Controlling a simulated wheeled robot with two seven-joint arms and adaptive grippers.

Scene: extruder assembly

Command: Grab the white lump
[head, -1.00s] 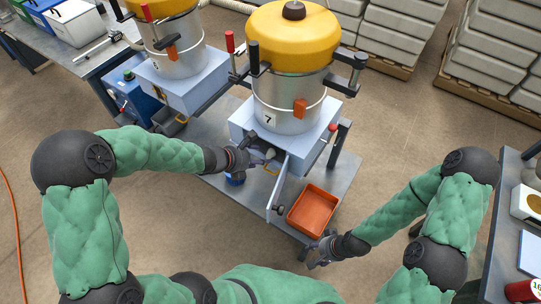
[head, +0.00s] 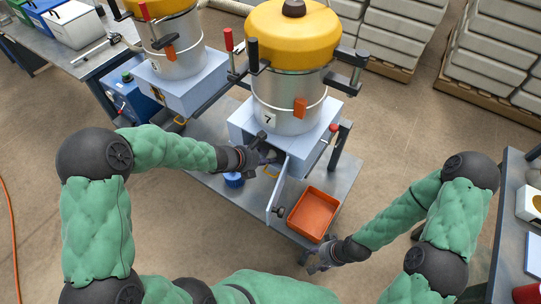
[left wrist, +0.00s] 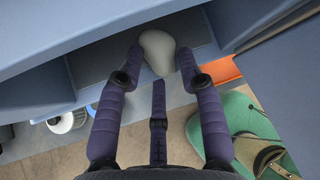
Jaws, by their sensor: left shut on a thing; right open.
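The white lump (left wrist: 157,52) is a smooth, pale, rounded piece in the left wrist view. It sits between the fingertips of my left gripper (left wrist: 160,62), which is shut on it. They are at the opening of the blue-grey box under the machine numbered 7. In the head view my left gripper (head: 262,157) is at the front of that box (head: 240,122), beside its open door (head: 278,188), and the lump cannot be made out there. My right gripper (head: 318,262) is open and empty, below the orange tray.
An orange tray (head: 290,226) stands on the grey table right of the open door. A blue round item (head: 233,180) is below my left gripper. A second yellow-lidded machine (head: 170,60) stands at the left. A dark table (head: 507,210) is at the right edge.

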